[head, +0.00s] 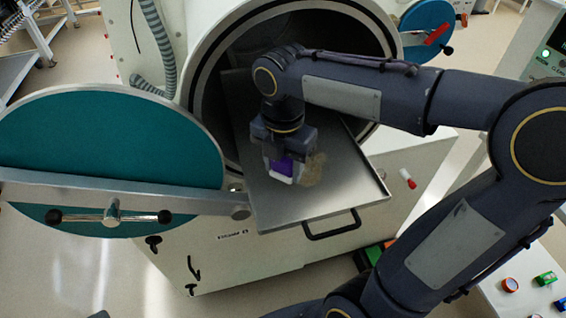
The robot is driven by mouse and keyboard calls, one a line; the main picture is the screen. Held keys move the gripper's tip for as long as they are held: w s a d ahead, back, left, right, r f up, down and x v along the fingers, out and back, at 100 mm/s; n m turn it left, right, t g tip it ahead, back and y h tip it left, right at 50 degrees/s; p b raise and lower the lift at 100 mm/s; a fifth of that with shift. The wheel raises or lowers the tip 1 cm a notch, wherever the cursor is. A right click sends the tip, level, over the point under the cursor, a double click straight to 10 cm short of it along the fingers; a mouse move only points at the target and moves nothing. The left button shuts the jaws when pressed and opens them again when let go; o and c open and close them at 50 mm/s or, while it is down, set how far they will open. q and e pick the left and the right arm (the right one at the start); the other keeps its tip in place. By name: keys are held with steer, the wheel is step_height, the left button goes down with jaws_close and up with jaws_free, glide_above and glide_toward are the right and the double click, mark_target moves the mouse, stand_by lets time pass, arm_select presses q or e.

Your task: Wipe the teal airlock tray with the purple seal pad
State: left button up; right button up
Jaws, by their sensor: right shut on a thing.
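The airlock tray (285,210) is a bare metal tray with a black handle, sticking out of the round chamber opening whose open door (110,135) is teal. A brownish smudge (315,168) shows on the tray's surface. My right gripper (281,172) points down over the tray, just left of the smudge. It is shut on the purple seal pad (283,166), which has a pale underside and is low at the tray surface. I cannot tell for certain whether the pad touches the tray. My left gripper is not in view.
The teal door with its metal bar and handle (112,212) hangs open to the left of the tray. A blue door (427,28) with a red handle is behind at the upper right. A white table (520,290) with small coloured items stands at the lower right.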

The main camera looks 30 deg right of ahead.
steer(key=shift+f+b, duration=0.75)
steer(key=shift+f, duration=0.3)
steer(key=shift+d, duration=0.1)
